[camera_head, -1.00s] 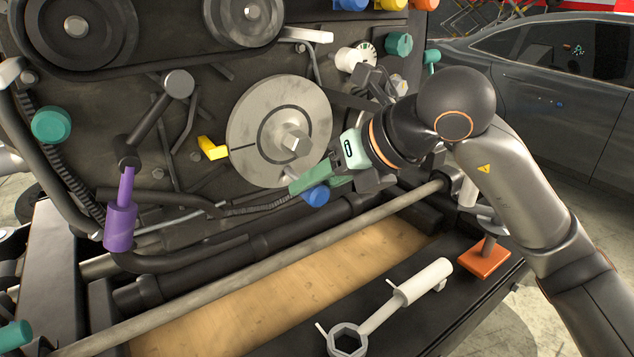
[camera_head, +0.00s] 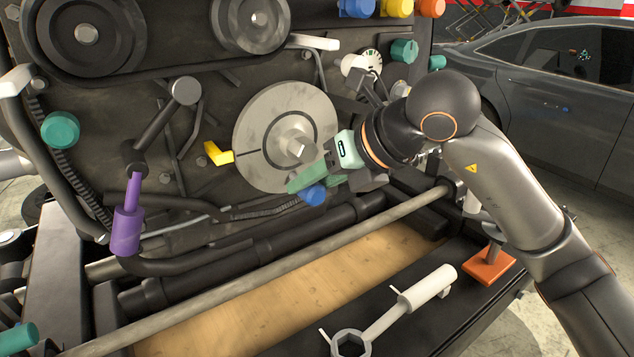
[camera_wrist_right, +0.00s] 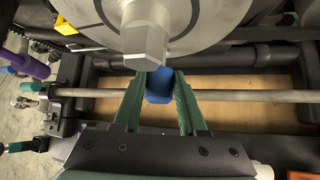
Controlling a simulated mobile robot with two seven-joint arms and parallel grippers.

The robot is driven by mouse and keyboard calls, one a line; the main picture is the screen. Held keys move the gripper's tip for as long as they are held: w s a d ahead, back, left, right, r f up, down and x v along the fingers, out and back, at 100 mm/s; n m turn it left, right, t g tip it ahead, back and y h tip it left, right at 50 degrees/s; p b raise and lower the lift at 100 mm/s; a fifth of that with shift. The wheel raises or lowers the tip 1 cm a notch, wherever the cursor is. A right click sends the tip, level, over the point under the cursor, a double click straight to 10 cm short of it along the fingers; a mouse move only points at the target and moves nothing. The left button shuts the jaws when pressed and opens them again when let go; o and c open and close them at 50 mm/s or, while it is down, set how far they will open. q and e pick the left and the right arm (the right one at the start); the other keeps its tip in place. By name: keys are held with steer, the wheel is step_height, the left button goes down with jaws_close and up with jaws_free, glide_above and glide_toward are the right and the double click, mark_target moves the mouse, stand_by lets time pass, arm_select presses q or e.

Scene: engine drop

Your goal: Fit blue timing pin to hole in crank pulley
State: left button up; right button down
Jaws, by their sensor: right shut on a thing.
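The crank pulley (camera_head: 262,123) is a grey disc with a dark ring groove and a hex bolt at its centre. Its lower edge fills the top of the right wrist view (camera_wrist_right: 205,20). My right gripper (camera_head: 305,186) is shut on the blue timing pin (camera_head: 313,195), just below and right of the hex bolt. In the right wrist view the blue pin (camera_wrist_right: 159,86) sits between the green fingers, directly under the bolt. The pin's far end is hidden, and I cannot tell whether it touches the pulley. No hole shows clearly. My left gripper is out of view.
A yellow pointer (camera_head: 217,154) sits left of the pulley. A purple tool (camera_head: 127,225) hangs further left. A metal bar (camera_head: 250,284) crosses below. A white wrench (camera_head: 405,305) and an orange block (camera_head: 488,265) rest on the front ledge.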

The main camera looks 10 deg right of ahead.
steer(key=shift+w+a, duration=0.2)
steer(key=shift+w, duration=0.25)
steer(key=shift+w+a, duration=0.2)
steer(key=shift+w, duration=0.25)
steer(key=shift+c, duration=1.9)
jaws_free()
steer(key=v, duration=1.2)
steer(key=shift+s+r+b, duration=0.15)
steer(key=shift+r+b, duration=0.1)
steer(key=shift+b, duration=0.15)
steer(key=shift+c, duration=0.3)
